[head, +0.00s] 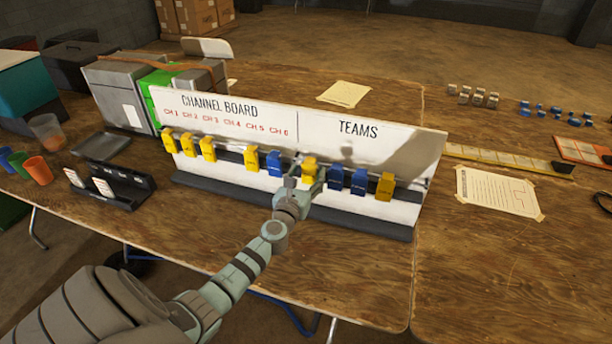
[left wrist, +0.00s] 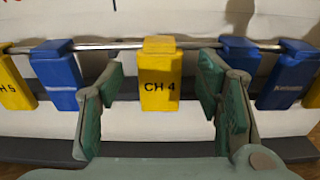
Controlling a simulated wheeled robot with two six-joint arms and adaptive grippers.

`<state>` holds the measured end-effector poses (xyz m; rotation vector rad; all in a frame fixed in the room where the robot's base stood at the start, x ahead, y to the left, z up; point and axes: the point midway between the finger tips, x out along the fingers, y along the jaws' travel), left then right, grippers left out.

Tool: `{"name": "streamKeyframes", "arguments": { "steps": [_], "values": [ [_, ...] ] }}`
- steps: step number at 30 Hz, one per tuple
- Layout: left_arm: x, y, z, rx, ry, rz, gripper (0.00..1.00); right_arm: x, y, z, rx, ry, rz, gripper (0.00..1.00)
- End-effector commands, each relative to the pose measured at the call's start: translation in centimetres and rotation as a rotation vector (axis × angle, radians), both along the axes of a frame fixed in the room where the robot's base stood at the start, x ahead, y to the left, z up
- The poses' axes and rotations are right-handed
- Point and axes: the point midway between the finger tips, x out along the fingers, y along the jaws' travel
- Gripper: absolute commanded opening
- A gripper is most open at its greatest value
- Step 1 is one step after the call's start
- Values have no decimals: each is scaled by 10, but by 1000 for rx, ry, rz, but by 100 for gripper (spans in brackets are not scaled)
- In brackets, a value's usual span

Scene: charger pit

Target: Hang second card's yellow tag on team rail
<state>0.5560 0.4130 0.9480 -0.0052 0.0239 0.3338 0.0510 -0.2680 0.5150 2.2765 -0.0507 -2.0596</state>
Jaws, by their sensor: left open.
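The yellow CH 4 tag (left wrist: 160,75) hangs upright on the metal rail (left wrist: 110,45), and also shows in the head view (head: 309,167) just right of the board's dividing line, under TEAMS. My left gripper (left wrist: 160,88) is open, with one finger on each side of this tag and a gap visible on both sides. In the head view the left gripper (head: 308,175) reaches the board (head: 400,145) from the front. Blue tags (head: 336,178) hang on both sides of the CH 4 tag. My right gripper is out of view.
More yellow tags (head: 207,148) hang under CHANNEL BOARD; another yellow tag (head: 385,187) hangs farther right. A black holder (head: 125,195) with white cards stands at left near several cups (head: 37,168). A taped sheet (head: 497,190) lies right. The table front right is clear.

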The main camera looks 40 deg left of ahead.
Motion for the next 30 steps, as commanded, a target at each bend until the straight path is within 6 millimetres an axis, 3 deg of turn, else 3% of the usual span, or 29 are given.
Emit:
{"name": "streamKeyframes", "arguments": {
  "steps": [5, 15, 18, 27, 30],
  "values": [
    [-9, -3, -1, 1, 0, 0, 59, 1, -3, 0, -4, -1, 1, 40],
    [-92, -32, 1, -1, 3, -2, 59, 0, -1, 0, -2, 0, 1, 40],
    [-107, -37, 2, 0, 2, -1, 59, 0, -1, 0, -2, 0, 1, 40],
    [-114, -40, 3, 4, 0, -3, 59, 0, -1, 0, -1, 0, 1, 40],
    [-112, -58, 12, 100, -3, -70, 59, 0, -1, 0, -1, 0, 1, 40]
  ]
}}
